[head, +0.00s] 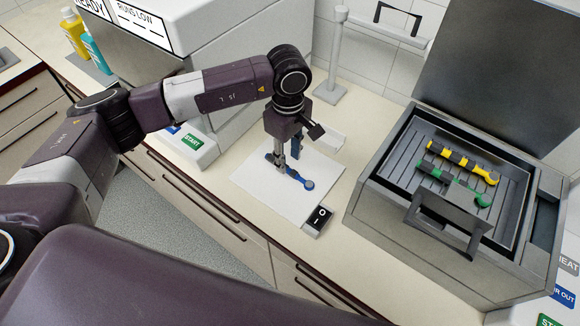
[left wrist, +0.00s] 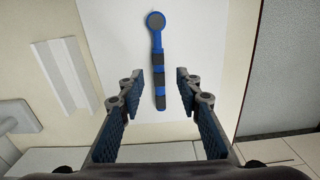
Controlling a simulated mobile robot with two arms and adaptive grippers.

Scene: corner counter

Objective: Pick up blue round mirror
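The blue round mirror (head: 296,178) has a blue handle with dark bands and a small grey round head. It lies on a white sheet (head: 262,196) on the counter. My left gripper (head: 288,160) points down over its handle. In the left wrist view, the mirror (left wrist: 158,66) runs lengthwise between the two open fingers (left wrist: 158,92), its round head at the far end. There is a gap on both sides, and neither finger visibly grips it. The left finger partly hides the handle in the head view. My right gripper is not in view.
An open metal box (head: 362,222) at right holds a yellow instrument (head: 465,163) and a green one (head: 452,184) on a ribbed tray. A black switch block (head: 318,220) sits by the sheet's front corner. A white holder (left wrist: 62,85) lies left of the mirror. A white post stand (head: 332,60) is behind.

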